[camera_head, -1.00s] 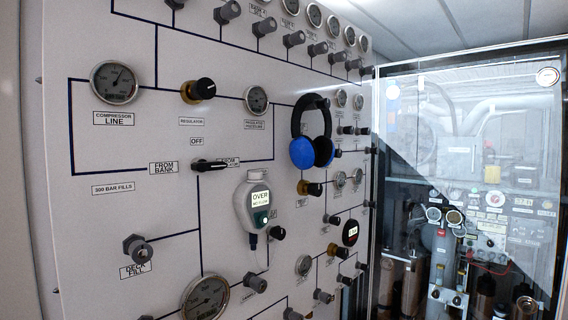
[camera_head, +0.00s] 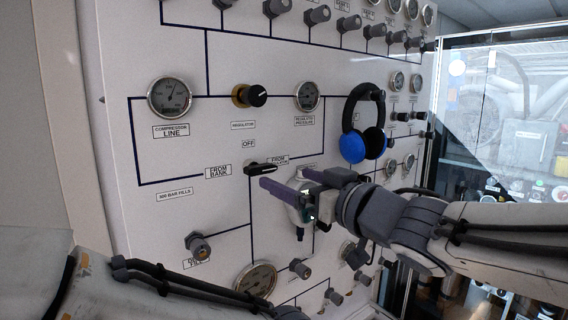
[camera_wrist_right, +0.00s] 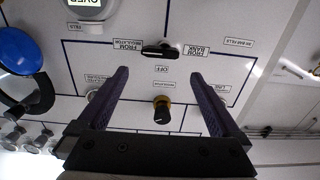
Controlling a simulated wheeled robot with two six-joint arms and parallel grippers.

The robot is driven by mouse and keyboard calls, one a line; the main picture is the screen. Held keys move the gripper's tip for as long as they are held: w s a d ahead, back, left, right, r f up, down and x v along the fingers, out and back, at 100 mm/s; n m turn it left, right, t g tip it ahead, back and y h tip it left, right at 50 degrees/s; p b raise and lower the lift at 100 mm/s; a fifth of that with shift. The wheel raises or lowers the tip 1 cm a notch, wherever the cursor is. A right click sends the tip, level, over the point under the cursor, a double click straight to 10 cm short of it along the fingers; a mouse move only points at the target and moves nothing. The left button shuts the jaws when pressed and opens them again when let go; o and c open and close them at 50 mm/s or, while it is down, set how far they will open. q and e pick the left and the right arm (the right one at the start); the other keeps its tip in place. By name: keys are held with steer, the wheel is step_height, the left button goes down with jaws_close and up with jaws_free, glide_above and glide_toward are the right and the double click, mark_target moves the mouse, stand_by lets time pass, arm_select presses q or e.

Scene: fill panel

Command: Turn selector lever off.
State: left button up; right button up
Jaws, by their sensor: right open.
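The selector lever (camera_head: 264,169) is a small black handle on the white panel, lying level. It sits between the FROM BANK label (camera_head: 217,172) and the partly covered FROM REGULATOR label, with the OFF label (camera_head: 248,144) above. Its handle points right, toward FROM REGULATOR. My right gripper (camera_head: 284,178) is open, its purple fingers just below and right of the lever in the head view. In the right wrist view, which is upside down, the lever (camera_wrist_right: 160,51) appears beyond and between the open fingertips (camera_wrist_right: 159,73), apart from them. My left gripper is out of sight.
The yellow-collared regulator knob (camera_head: 250,95) and gauges (camera_head: 170,98) are above. Blue-and-black headphones (camera_head: 364,130) hang to the right. A pale handheld meter (camera_wrist_right: 91,8) is below the lever, mostly hidden by my right gripper in the head view. A glass-fronted cabinet (camera_head: 500,100) stands at right.

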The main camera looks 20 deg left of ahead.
mark_target(264, 169)
steer(key=p+x, duration=0.2)
steer(key=x, duration=0.6)
steer(key=shift+w+a+f, duration=0.1)
steer(key=shift+w+a, duration=0.1)
steer(key=shift+a, duration=0.05)
steer(key=c, duration=1.1)
steer(key=shift+c, duration=0.2)
